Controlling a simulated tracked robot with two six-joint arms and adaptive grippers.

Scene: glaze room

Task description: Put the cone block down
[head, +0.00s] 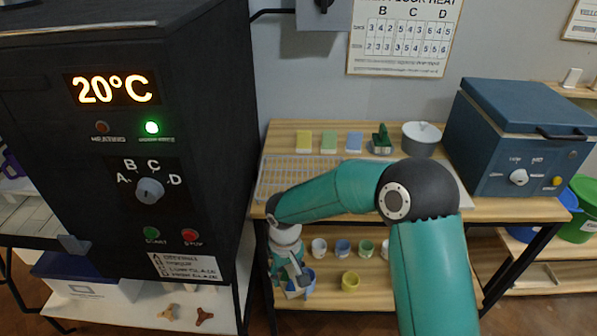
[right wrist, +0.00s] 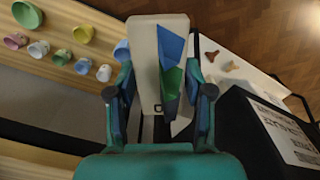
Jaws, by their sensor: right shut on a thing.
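My right gripper (right wrist: 160,88) is shut on the cone block (right wrist: 145,65), a pale beige block with blue and green pointed pieces on its face. The block lies between the two fingers in the right wrist view. In the head view my right gripper (head: 293,284) points down in front of the table's left end, near the lower shelf. The block cannot be made out there. What lies directly under the block is hidden. My left gripper is not in view.
The black kiln (head: 60,180) reading 20°C stands left. The wooden table (head: 285,135) holds a rack (head: 275,180), coloured blocks, a green-handled item (head: 381,138) and a grey pot (head: 420,142). Several small cups stand on the lower shelf (head: 400,295). Two brown tripods lie on the white surface (head: 130,318).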

